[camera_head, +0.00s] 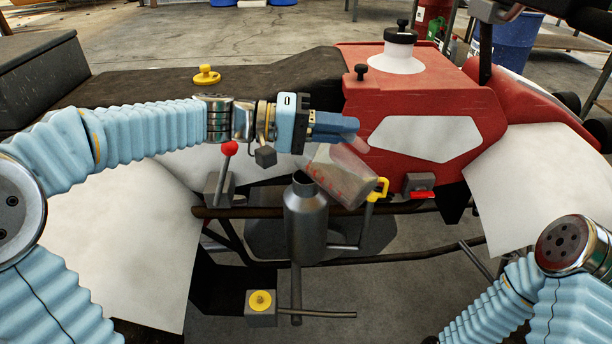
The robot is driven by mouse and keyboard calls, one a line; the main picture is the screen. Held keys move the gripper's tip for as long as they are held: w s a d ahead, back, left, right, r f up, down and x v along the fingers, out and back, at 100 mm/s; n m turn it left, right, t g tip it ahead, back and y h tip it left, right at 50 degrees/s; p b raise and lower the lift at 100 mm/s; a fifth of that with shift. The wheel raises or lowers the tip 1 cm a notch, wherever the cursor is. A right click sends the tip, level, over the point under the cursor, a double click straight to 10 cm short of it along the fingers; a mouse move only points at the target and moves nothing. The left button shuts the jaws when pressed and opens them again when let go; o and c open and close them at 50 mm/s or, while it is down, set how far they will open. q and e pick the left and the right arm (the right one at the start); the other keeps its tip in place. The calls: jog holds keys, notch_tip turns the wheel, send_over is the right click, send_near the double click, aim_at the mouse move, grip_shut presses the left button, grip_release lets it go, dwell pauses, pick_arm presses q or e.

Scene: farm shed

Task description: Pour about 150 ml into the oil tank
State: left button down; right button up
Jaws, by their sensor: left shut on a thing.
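My left gripper (350,130) is shut on a clear jug (340,178) with red markings on its side. The jug is tilted, and its left end is just above and right of the open neck of a grey metal tank (306,220), which looks like the oil tank. I cannot make out a stream or the liquid level in the jug. The inside of the tank is hidden. My right arm shows at the lower right, but its gripper is out of the picture.
A red tractor body (430,95) with a black-capped white filler (398,50) stands behind the jug. A red-knobbed lever (229,148) is left of the tank. A yellow handle (379,188) is close to the jug's right end. A yellow knob (260,301) sits below.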

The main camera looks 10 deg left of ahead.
aim_at(360, 148)
pick_arm(q)
jog(key=shift+a+r, duration=0.1)
jog(key=shift+s+d, duration=0.15)
jog(key=shift+d, duration=0.1)
jog(key=s+d+m+y, duration=0.2)
jog(key=d+y, duration=0.1)
jog(key=shift+s+d+f+m+b, duration=0.3)
jog(key=shift+f+m, duration=0.1)
jog(key=shift+w+f, duration=0.1)
jog(key=shift+f, duration=0.1)
jog(key=shift+a, duration=0.1)
jog(key=shift+d+f+m+t+y, duration=0.1)
jog(key=shift+d+m+t+y, duration=0.2)
jog(key=shift+y, duration=0.2)
